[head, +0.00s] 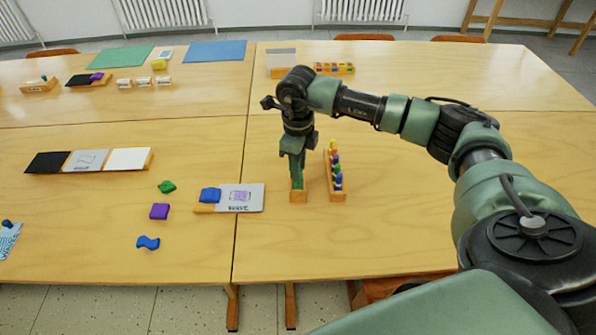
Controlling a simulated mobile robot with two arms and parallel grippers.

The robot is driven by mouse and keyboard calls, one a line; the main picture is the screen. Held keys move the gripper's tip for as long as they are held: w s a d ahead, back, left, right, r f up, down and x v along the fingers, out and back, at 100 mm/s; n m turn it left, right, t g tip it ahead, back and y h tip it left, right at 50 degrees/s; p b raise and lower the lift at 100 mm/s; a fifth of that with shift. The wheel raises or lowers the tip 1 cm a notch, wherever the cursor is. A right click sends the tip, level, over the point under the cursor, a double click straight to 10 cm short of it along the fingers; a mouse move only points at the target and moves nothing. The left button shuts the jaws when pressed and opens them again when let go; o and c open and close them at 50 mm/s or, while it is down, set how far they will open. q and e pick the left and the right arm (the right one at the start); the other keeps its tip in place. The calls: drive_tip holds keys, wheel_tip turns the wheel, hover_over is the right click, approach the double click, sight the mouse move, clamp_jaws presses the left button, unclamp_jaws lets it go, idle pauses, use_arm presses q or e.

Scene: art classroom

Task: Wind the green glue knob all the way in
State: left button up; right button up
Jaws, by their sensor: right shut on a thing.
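My right gripper (295,170) reaches down from above onto a small wooden block or holder (299,196) on the right half of the front table. It is shut on the green glue knob (298,184), of which only a little green shows below the fingers. How far the knob is wound in cannot be seen. My left gripper is not in view.
Just right stands a wooden rack (339,195) of several coloured pieces, close to my gripper. To the left are a grey card (250,197) with a blue block (210,194), and loose green (167,187), purple (159,211) and blue (148,243) pieces. The table is clear in front and far right.

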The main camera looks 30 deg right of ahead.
drive_tip(key=shift+n+b, duration=0.5)
drive_tip(key=shift+n, duration=1.2)
drive_tip(key=o, duration=1.6)
drive_tip(key=shift+o, duration=0.2)
drive_tip(key=m+p, duration=0.1)
drive_tip(key=m, duration=0.5)
drive_tip(key=m+p, duration=0.1)
drive_tip(key=m, duration=0.3)
drive_tip(key=shift+m, duration=0.8)
